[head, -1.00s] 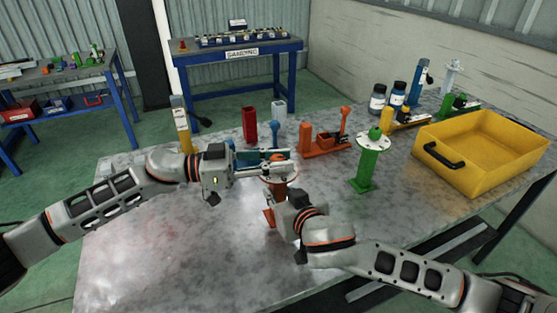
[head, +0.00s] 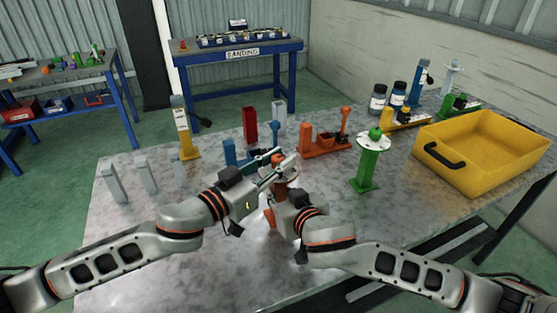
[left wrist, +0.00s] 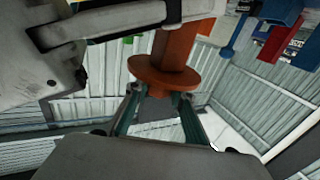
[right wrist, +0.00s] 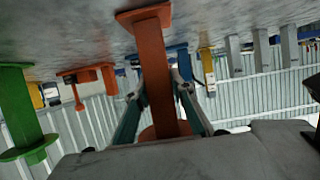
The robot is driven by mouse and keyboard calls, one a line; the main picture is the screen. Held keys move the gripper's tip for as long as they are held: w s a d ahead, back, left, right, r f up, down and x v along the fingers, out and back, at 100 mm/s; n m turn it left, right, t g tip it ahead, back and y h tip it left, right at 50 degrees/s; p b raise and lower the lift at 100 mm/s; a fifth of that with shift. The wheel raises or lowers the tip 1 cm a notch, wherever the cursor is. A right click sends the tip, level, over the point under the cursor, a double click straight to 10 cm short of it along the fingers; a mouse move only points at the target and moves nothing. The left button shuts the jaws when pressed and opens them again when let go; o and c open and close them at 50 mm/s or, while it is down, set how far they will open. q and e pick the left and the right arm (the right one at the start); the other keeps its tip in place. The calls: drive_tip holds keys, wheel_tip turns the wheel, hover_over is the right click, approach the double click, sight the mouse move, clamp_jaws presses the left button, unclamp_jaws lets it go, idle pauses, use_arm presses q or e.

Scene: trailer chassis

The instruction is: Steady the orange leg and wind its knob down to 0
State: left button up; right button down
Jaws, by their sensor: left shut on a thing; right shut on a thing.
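The orange leg (right wrist: 158,75) stands upright on the metal table, its base plate (right wrist: 143,15) flat on the top. My right gripper (right wrist: 158,100) is shut on the leg's post, one finger on each side. The leg's round disc (left wrist: 178,80) sits at the top of the post. My left gripper (left wrist: 160,105) is shut at the top end of the leg, beyond the disc, where the knob is. The knob is mostly hidden between the fingers, and its reading cannot be seen. In the head view the left gripper (head: 283,168) is above the right gripper (head: 274,208).
A green leg (head: 366,172) stands to the right, with a yellow bin (head: 470,180) beyond it. An orange tool-like piece (head: 325,145), a red upright (head: 250,125) and a blue piece (head: 235,153) stand behind. Grey posts (head: 147,175) stand at left. The front left table is clear.

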use_arm(q)
drive_tip(key=shift+s+d+r+n+t+y, duration=0.15)
drive_tip(key=shift+r+n+t+y, duration=0.1)
drive_tip(key=shift+n+t+y, duration=0.3)
drive_tip(key=shift+t+y, duration=0.25)
drive_tip(key=o, duration=1)
drive_tip(key=shift+a, duration=0.2)
drive_tip(key=shift+o, duration=0.6)
drive_tip(key=shift+f, duration=0.1)
drive_tip(key=v, duration=1.2)
